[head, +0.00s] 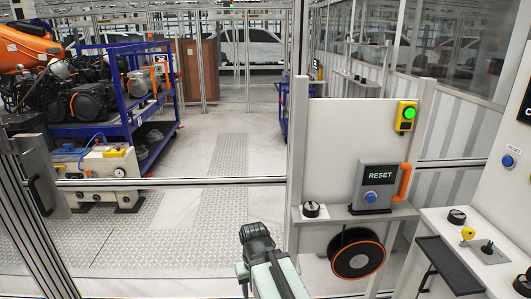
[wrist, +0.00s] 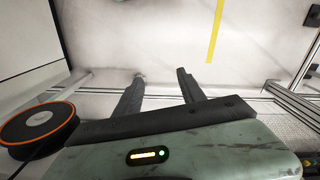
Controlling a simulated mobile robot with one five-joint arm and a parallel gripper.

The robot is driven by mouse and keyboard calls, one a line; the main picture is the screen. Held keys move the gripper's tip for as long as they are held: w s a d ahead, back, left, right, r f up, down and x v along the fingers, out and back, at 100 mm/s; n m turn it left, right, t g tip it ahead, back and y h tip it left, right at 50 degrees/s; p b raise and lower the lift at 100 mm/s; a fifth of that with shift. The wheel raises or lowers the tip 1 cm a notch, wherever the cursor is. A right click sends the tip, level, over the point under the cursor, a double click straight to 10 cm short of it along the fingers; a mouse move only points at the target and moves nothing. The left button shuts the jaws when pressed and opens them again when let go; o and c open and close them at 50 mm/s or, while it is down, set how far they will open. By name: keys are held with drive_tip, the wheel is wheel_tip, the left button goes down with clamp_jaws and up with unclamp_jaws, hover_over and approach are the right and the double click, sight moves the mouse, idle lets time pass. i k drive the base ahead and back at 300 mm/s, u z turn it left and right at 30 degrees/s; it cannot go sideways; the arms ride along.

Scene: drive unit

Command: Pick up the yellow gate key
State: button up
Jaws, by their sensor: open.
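A small yellow piece that looks like the gate key (head: 467,233) stands on the white console ledge (head: 437,216) at the lower right of the head view. It is too small to make out its shape fully. My gripper (head: 257,232) is at the bottom middle of the head view, well to the left of the key and apart from it. In the wrist view my gripper (wrist: 160,85) has its two dark fingers spread, with nothing between them. The key does not show in the wrist view.
A black selector knob (head: 457,216), a lever plate (head: 488,247) and a dark tray (head: 448,264) surround the key. Left of the console are a RESET box (head: 377,187), an orange-rimmed reel (head: 358,271) and a fence post (head: 297,170). A horizontal rail (head: 200,181) crosses ahead.

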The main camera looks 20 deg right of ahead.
sight(468, 233)
drive_tip(key=k, duration=1)
drive_tip(key=z, duration=0.55)
drive_tip(key=i, duration=1.2)
drive_tip(key=u, duration=0.15)
